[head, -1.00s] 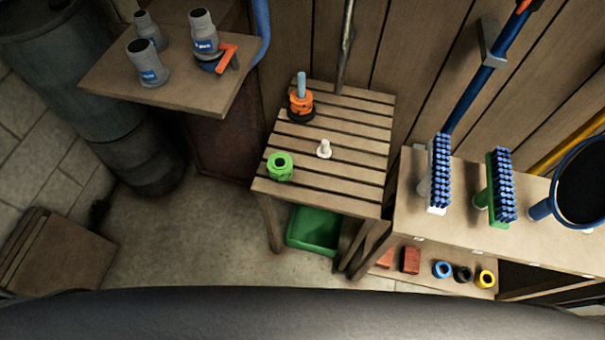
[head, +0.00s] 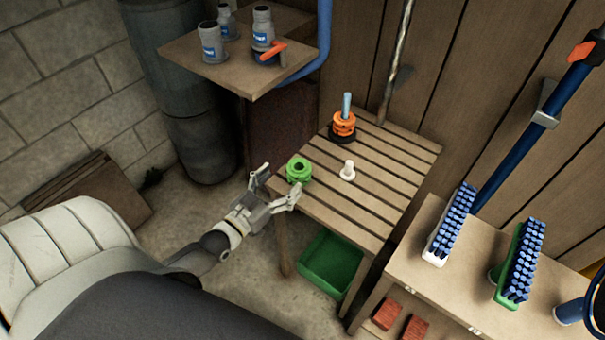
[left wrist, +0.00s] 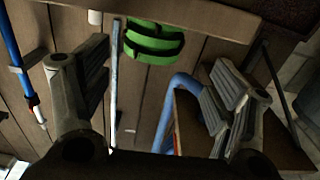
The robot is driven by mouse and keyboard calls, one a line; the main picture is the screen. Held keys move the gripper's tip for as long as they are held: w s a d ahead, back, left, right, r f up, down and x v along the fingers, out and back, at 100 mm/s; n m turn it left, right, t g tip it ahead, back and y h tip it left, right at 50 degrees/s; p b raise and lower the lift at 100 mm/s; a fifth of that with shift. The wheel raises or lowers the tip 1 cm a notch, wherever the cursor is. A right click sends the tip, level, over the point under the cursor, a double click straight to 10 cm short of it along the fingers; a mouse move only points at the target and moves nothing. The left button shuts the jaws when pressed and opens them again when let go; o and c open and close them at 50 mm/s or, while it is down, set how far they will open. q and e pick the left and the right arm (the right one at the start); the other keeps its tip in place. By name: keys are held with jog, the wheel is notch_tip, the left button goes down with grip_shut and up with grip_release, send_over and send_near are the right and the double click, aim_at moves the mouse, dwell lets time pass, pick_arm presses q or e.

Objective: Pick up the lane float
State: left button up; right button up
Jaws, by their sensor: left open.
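A green, ring-shaped lane float (head: 299,171) stands near the front left edge of a slatted wooden table (head: 385,200). It also shows in the left wrist view (left wrist: 154,42), at the top between the fingers. My left gripper (head: 279,183) is open and empty at the table's edge, its two fingers spread toward the float. I cannot tell whether a finger touches it. Orange floats (head: 344,124) with a black ring under them sit on a blue-grey post behind it. A white peg (head: 348,171) stands to the right of the green float. My right gripper is not in view.
A green bin (head: 331,263) is under the table. A bench with brushes (head: 451,225) is at right. Wooden boards form the back wall.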

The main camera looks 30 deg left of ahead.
aim_at(294, 173)
pick_arm(q)
jog(key=shift+w, duration=0.55)
jog(key=shift+w+d, duration=0.25)
jog(key=shift+w, duration=0.2)
jog(key=shift+w+d+f, duration=0.1)
jog(key=shift+w+d, duration=0.15)
jog(key=shift+w, duration=0.9)
jog(key=shift+w+d, duration=0.25)
jog(key=shift+w, duration=0.9)
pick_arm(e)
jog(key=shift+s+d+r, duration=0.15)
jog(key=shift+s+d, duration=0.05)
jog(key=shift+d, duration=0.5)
pick_arm(q)
jog(key=c, duration=1.1)
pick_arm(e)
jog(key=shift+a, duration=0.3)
